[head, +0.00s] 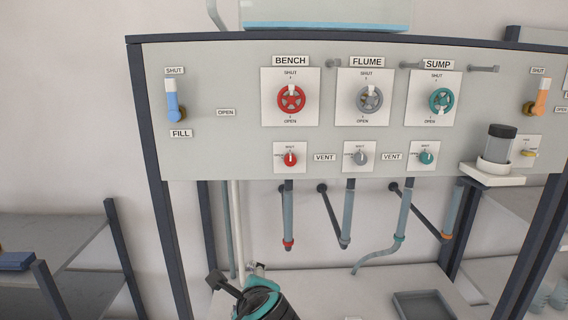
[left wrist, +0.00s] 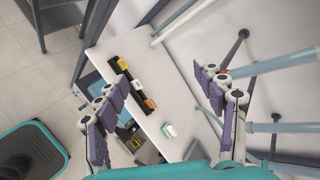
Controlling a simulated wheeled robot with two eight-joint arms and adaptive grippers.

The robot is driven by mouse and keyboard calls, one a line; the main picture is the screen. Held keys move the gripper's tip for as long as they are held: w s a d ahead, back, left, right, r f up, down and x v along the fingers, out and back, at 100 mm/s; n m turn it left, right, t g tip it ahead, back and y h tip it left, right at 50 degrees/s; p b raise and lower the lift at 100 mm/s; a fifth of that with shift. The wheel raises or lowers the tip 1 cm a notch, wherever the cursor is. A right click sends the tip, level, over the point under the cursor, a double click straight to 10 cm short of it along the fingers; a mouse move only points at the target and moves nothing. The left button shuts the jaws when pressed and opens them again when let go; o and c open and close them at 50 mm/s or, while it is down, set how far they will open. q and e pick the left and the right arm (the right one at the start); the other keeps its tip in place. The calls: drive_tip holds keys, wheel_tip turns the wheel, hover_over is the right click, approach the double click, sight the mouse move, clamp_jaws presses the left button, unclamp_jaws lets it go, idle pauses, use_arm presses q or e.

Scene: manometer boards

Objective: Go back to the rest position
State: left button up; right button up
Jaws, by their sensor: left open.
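My left gripper (left wrist: 165,112) is open and empty in the left wrist view, its two purple-padded fingers wide apart. Nothing lies between the fingertips; a white shelf and pipes show beyond them. In the head view, part of my left arm shows at the bottom, below the manometer board (head: 230,85). It is apart from the board's valves. My right gripper is in neither view.
The board carries a red BENCH wheel (head: 291,98), a grey FLUME wheel (head: 369,98) and a teal SUMP wheel (head: 441,100). Tubes (head: 288,215) hang beneath. A dark-lidded jar (head: 499,145) stands on a bracket at right. A black rail (left wrist: 133,82) holds coloured pieces.

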use_arm(q)
drive_tip(key=s+a+f+n+g+h+b, duration=0.1)
drive_tip(key=s+a+f+n+b, duration=0.2)
drive_tip(key=f, duration=0.9)
drive_tip(key=s+a+f+n+g+h+b, duration=0.1)
drive_tip(key=s+a+f+n+b, duration=0.2)
drive_tip(key=f, duration=1)
drive_tip(key=s+a+f+n+g+h+b, duration=0.1)
drive_tip(key=s+a+f+n+b, duration=0.3)
drive_tip(key=s+f+n+b, duration=0.3)
wheel_tip(320, 180, down, 6)
drive_tip(key=n+b, duration=0.4)
drive_tip(key=n, duration=0.3)
drive_tip(key=shift+r, duration=0.2)
drive_tip(key=shift+s, duration=0.1)
